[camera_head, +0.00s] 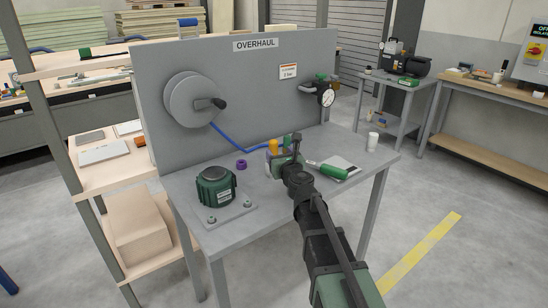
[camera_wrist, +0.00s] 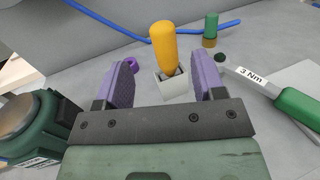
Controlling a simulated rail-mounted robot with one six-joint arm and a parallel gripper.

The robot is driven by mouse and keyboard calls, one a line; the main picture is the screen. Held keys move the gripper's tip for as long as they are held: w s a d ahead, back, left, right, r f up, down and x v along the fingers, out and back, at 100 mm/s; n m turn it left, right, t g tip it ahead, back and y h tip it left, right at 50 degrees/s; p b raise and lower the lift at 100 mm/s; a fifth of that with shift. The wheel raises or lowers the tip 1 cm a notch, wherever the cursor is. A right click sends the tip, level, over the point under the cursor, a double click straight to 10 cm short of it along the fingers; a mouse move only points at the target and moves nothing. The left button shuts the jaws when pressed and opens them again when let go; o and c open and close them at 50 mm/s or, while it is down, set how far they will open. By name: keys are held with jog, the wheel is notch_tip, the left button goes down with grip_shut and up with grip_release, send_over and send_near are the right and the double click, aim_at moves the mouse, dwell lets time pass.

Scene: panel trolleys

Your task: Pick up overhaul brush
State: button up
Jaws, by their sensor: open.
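A yellow-handled tool (camera_wrist: 164,45), which looks like the overhaul brush, stands upright in a small pale grey holder (camera_wrist: 174,88). No bristles can be made out. The yellow handle (camera_head: 273,146) also shows in the head view, at the middle of the grey overhaul bench (camera_head: 183,187). My gripper (camera_wrist: 166,72) is open, with its two purple-padded fingers apart. In the wrist view the handle and holder appear between and beyond the fingers. Nothing is gripped. In the head view my gripper (camera_head: 288,163) partly covers the holder area.
A torque wrench (camera_wrist: 262,90) marked 3 Nm lies right of the fingers. A green-and-brass piece (camera_wrist: 210,30) stands behind. A green round unit (camera_head: 215,186) sits left.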

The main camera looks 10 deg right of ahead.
aim_at(272, 141)
jog(key=w, duration=0.9)
jog(key=shift+w+a, duration=0.35)
jog(key=shift+a, duration=0.05)
jog(key=shift+s, duration=0.1)
jog(key=c, duration=1)
